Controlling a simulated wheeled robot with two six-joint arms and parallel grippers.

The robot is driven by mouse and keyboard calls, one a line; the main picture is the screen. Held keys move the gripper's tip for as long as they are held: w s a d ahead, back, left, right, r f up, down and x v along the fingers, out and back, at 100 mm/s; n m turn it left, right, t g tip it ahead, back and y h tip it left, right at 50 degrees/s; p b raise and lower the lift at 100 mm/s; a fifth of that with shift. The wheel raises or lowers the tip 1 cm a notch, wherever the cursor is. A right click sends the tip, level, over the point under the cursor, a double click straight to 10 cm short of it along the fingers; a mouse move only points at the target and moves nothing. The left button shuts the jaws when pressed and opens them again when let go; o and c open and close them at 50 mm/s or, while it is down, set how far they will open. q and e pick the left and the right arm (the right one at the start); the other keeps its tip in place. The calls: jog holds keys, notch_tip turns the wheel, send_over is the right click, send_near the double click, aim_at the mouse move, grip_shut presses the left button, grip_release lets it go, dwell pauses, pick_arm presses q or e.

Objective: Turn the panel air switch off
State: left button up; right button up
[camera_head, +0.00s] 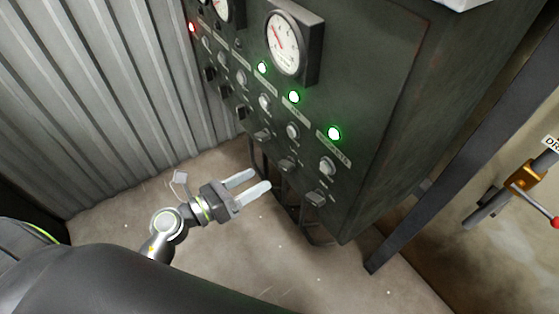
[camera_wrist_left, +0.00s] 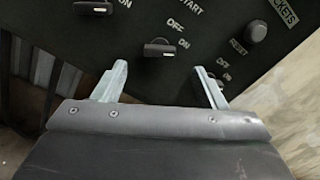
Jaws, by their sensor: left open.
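The dark control panel (camera_head: 375,95) carries a lower row of black rotary switches, among them one at the right end (camera_head: 316,199). Its labels are too small in the head view to tell which switch is panel air. My left gripper (camera_head: 257,182) is open and empty, below and in front of the panel's lower edge, apart from it. In the left wrist view, a black switch (camera_wrist_left: 160,47) marked OFF and ON shows beyond and between the fingertips (camera_wrist_left: 160,75). Another switch (camera_wrist_left: 93,8) is at upper left; a third (camera_wrist_left: 214,77) is partly hidden by the right finger.
Round gauges (camera_head: 285,44), several green lamps (camera_head: 334,133) and a red lamp (camera_head: 192,27) sit on the panel. A RESET button (camera_wrist_left: 256,32) is at right. A corrugated wall (camera_head: 110,90) stands left; a post (camera_head: 440,170) and brass valve (camera_head: 527,177) stand right.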

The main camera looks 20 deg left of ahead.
aim_at(282, 166)
pick_arm(q)
jog(key=p+x, duration=0.1)
jog(key=x, duration=0.7)
jog(key=shift+c, duration=0.2)
jog(key=c, duration=0.9)
